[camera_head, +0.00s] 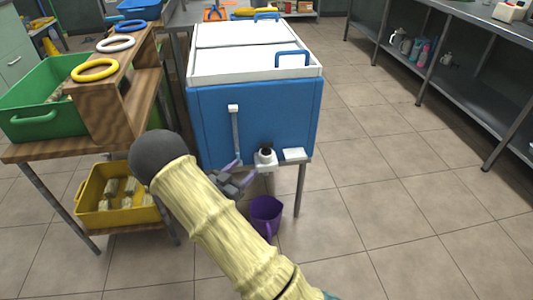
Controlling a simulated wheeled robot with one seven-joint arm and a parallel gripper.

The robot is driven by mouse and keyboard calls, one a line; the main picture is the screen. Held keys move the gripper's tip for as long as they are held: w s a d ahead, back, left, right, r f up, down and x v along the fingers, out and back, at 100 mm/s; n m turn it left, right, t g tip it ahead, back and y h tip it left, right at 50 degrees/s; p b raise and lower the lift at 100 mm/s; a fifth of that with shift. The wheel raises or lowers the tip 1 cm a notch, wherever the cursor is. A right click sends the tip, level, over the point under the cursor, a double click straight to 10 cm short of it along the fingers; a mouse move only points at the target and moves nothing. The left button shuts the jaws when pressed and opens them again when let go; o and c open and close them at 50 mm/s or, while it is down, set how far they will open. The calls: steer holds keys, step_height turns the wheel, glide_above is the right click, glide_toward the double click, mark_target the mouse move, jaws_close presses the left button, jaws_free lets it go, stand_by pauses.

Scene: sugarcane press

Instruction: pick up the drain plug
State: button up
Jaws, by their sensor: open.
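A blue cooler box (240,122) with a white two-part lid stands on a metal-legged stand. Low on its front is a white drain fitting (265,166) with a dark round piece (265,152) on it, which looks like the drain plug. My gripper (246,170) is just left of the fitting, its fingers pointing up and right toward it. It is open and nothing shows between the fingers. Whether a finger touches the fitting cannot be told. My cream arm hides part of the floor and stand.
A purple mug (265,214) stands on the floor below the drain. A wooden rack (140,100) with rings, a green bin (32,122) and a yellow bin (90,214) are at left. The tiled floor at right is clear.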

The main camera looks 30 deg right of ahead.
steer(key=b, duration=0.2)
glide_toward(265, 150)
steer(key=x, duration=0.4)
steer(key=shift+s+r, duration=0.1)
steer(key=shift+r, duration=0.3)
steer(key=shift+w+d+f+b, duration=0.3)
steer(key=shift+d+b, duration=0.1)
steer(key=shift+b, duration=0.1)
steer(key=b+x, duration=0.2)
steer(key=x, duration=0.2)
steer(key=shift+w+d+f, duration=0.1)
steer(key=shift+w+f, duration=0.05)
steer(key=shift+f, duration=0.05)
steer(key=shift+c, duration=0.2)
steer(key=c, duration=1)
